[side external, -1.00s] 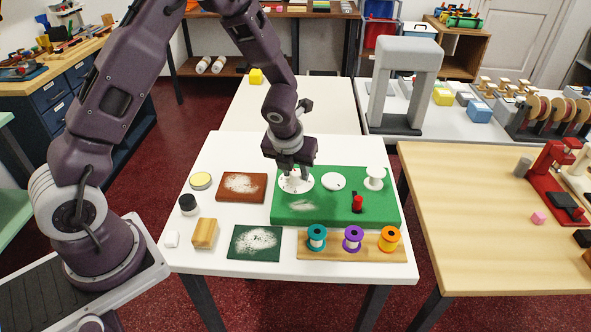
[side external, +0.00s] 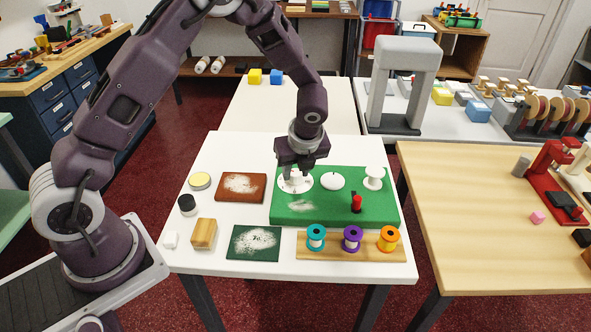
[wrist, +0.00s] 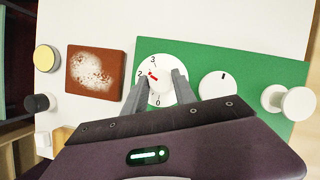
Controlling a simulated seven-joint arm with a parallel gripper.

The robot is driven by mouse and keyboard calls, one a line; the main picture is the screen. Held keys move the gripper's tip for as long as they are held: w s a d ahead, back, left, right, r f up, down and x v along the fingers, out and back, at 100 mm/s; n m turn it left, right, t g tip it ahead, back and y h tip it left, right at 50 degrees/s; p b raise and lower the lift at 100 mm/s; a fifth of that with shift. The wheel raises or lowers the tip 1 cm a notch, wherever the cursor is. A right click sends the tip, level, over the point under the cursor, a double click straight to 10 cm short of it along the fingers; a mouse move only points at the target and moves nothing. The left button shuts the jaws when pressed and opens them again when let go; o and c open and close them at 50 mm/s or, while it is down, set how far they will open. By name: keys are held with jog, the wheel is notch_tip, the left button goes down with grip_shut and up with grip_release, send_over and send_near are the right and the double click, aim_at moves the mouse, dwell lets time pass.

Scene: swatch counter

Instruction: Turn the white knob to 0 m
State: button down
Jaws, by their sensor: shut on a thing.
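The white knob (wrist: 162,90) sits on a round white dial at the left of the green board (side external: 330,211). In the wrist view the figures 3, 2 and 0 show at the dial's top, left and bottom; other marks are hidden by my fingers. A red pointer (wrist: 153,76) on the knob points up and left, near the 2 and on its side toward the 3. My gripper (wrist: 160,78) is shut on the knob, one finger on each side. In the side view my gripper (side external: 296,171) stands over the dial and partly hides it.
Right of it on the board are a second white dial (side external: 332,181), a white spool-shaped post (side external: 373,178) and a red-topped switch (side external: 356,204). Several coloured spools stand on a wooden strip (side external: 325,246) in front. A brown powdered plate (side external: 241,187) lies to the left.

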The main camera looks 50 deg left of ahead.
jog(key=n+g, duration=0.1)
jog(key=n, duration=0.1)
jog(key=n+g, duration=0.1)
jog(key=n, duration=0.2)
jog(key=shift+w+d, duration=0.1)
jog(key=shift+w, duration=0.05)
jog(key=n+g, duration=0.1)
jog(key=n, duration=0.2)
jog(key=n+g, duration=0.1)
jog(key=n, duration=0.2)
jog(key=shift+w+n, duration=0.15)
jog(key=shift+n, duration=0.25)
jog(key=n+g+h, duration=0.1)
jog(key=n, duration=0.1)
jog(key=n+h, duration=0.1)
jog(key=n, duration=0.2)
jog(key=shift+w+a+g, duration=0.1)
jog(key=shift+a+g, duration=0.1)
jog(key=shift+g, duration=0.2)
jog(key=n+h, duration=0.1)
jog(key=n, duration=0.2)
jog(key=n+h, duration=0.1)
jog(key=n, duration=0.1)
jog(key=shift+a+n, duration=0.15)
jog(key=shift+n, duration=0.25)
jog(key=shift+g, duration=0.3)
jog(key=c, duration=1)
grip_release()
jog(key=v, duration=0.7)
jog(key=shift+r, duration=0.1)
